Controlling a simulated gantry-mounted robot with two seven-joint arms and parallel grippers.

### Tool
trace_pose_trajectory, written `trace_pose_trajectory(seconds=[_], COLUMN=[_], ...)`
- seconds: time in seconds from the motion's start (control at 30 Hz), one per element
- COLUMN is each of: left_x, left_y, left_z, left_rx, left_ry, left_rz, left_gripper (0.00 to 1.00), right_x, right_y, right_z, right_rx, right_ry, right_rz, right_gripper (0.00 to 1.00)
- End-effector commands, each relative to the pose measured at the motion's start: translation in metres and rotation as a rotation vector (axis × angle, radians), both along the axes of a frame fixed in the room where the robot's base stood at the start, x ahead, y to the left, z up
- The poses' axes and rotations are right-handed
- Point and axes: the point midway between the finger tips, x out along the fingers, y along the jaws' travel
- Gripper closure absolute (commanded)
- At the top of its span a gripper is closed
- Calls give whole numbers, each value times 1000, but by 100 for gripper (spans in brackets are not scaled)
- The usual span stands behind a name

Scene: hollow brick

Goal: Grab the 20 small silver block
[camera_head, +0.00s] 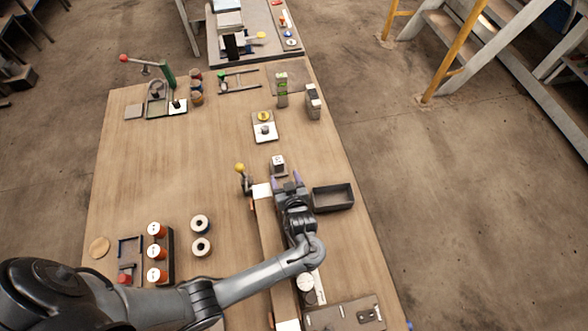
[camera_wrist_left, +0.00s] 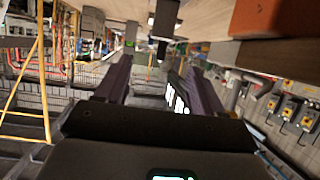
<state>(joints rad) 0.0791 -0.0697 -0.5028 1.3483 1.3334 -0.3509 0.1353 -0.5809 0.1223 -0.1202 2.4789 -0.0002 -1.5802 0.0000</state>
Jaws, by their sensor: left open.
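A small silver block (camera_head: 279,168) with a pale top and dark marks stands upright on the wooden table, near the middle in the head view. Its number is too small to read. My left gripper (camera_head: 287,179) is open, with its purple-tipped fingers pointing at the block from the near side and slightly to its right. The block appears to be apart from the fingers. In the left wrist view the open fingers (camera_wrist_left: 150,66) show nothing clearly held between them. My right gripper is not in view.
A dark open tray (camera_head: 333,197) lies right of my left gripper. A yellow-knobbed lever (camera_head: 242,175) stands to the left. A small plate with a yellow piece (camera_head: 264,118) is farther back. The table's left middle is clear.

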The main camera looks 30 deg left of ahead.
Motion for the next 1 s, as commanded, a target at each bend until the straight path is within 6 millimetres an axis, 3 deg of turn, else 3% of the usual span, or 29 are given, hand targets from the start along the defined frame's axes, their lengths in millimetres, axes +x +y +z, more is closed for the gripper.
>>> trace_pose_trajectory(seconds=[0.3, 1.0], left_x=[21, 57], left_y=[29, 71], left_z=[-18, -47], left_rx=[19, 15], left_ry=[5, 7], left_rz=[0, -1], left_gripper=[32, 32], right_x=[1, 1], right_y=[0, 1], right_z=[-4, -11], right_rx=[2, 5], right_ry=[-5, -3], right_rz=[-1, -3], right_gripper=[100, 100])
